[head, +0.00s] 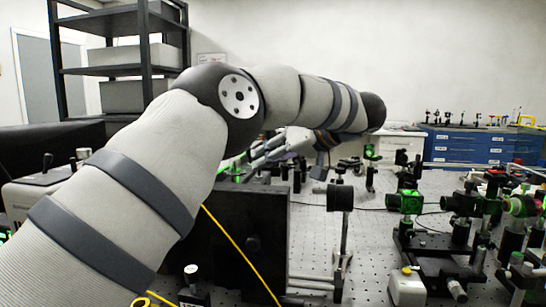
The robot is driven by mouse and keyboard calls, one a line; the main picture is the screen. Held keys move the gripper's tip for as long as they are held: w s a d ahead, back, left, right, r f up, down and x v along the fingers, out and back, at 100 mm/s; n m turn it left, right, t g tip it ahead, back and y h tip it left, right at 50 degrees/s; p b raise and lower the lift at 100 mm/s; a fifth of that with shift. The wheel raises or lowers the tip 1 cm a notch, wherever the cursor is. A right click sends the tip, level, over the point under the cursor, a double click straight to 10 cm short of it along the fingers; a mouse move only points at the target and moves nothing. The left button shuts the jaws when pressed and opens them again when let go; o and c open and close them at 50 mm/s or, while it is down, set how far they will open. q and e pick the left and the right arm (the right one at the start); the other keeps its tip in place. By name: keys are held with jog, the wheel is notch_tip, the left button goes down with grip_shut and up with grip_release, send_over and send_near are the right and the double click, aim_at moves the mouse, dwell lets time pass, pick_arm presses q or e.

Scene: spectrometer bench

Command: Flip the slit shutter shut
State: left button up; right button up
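My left arm comes in from the left and crosses the middle of the view. My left gripper (258,152) shows small below the far forearm, partly hidden by my own arm, with its fingers pointing left. I cannot tell whether it is open or shut, or whether it touches anything. It is over the far part of the bench, behind a large black box. I cannot make out the slit shutter for certain; it may be hidden behind my arm or among the small bench parts. My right gripper is not in view.
A black panelled box (240,235) stands front centre, with a yellow cable (240,252) across it. A black cylinder on a post (340,197) stands right of it. Optical mounts (405,202) crowd the right. Bare perforated bench (372,245) shows between them. Blue cabinets (470,147) stand behind.

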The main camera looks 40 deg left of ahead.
pick_arm(q)
jog(key=v, duration=1.1)
jog(key=shift+d+r, duration=0.15)
jog(key=shift+d, duration=0.25)
